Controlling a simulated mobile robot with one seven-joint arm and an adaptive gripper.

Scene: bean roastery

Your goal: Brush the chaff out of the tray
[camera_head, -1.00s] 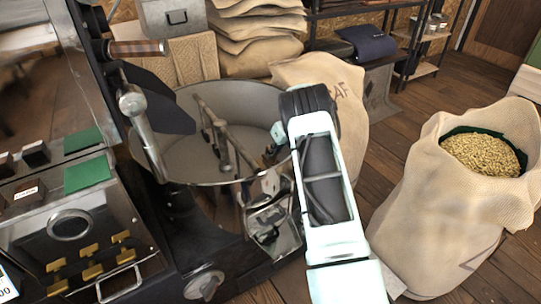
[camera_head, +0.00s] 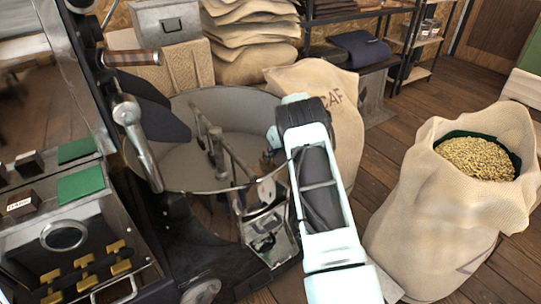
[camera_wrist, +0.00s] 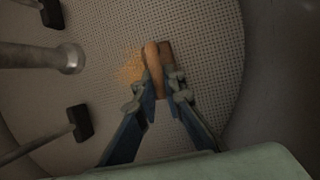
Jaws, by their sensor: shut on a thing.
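The tray is a round grey metal bowl (camera_head: 240,103) with stirring arms, beside the roasting machine in the head view. The wrist view looks down on its perforated floor (camera_wrist: 210,55). A tan patch of chaff (camera_wrist: 130,68) lies on that floor, just left of the brush. My gripper (camera_wrist: 162,88) is shut on a brush with a brown wooden body (camera_wrist: 166,55), low over the tray floor. I cannot tell whether the brush touches the floor. In the head view my gripper is mostly hidden behind my wrist, at the tray's right side.
Stirring arms (camera_head: 213,140) with a central post stand in the tray; a metal bar (camera_wrist: 35,56) and dark paddles (camera_wrist: 80,122) show close by. The roaster (camera_head: 75,235) is at left. A sack of beans (camera_head: 440,200) stands right, and another sack (camera_head: 345,125) behind my arm.

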